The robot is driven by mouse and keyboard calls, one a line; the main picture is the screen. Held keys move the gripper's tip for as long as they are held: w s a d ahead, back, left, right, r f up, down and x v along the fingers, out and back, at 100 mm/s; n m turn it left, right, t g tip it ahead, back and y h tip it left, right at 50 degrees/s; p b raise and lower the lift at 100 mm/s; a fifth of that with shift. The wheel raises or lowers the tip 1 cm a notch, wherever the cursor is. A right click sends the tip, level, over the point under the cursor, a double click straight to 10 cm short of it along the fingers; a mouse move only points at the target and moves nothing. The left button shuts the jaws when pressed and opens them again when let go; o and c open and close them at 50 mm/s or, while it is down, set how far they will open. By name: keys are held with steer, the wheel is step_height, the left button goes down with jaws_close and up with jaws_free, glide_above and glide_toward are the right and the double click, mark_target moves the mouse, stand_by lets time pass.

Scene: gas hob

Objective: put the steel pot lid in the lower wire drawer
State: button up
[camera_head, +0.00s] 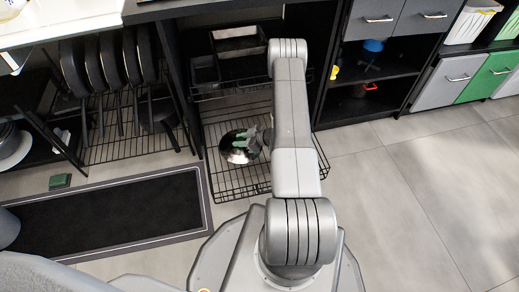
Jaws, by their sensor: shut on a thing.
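The steel pot lid (236,153) is a small, shiny, dark-and-bright round shape over the lower wire drawer (226,190). That drawer is pulled out of the dark cabinet, low near the floor. My gripper (246,138), with greenish fingertips, is shut on the lid at its upper right side. My arm crosses above the right part of the drawer and hides some of it. I cannot tell whether the lid touches the wire floor or hangs above it.
An upper wire drawer (218,92) with dark bins sits behind. A rack of dark pans (108,65) stands left. A black mat (110,215) and a green block (60,181) lie on the floor. Shelves and cabinets (375,75) line the right; the tiled floor there is clear.

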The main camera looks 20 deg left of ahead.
mark_target(233, 151)
steer(key=s+f, duration=0.1)
steer(key=s+a+n+g, duration=0.1)
steer(key=s, duration=0.1)
steer(key=s+f+n+g, duration=0.1)
steer(key=shift+s+a+f, duration=0.2)
steer(key=shift+a+f, duration=0.05)
steer(key=shift+f, duration=0.05)
step_height(233, 151, down, 6)
steer(key=shift+r+b, duration=0.2)
steer(key=shift+b, duration=1)
steer(key=shift+f+b, duration=0.7)
steer(key=shift+f, duration=1.2)
steer(key=shift+f+b, duration=0.25)
steer(key=shift+b, duration=0.05)
steer(key=o, duration=1.1)
steer(key=shift+r, duration=0.1)
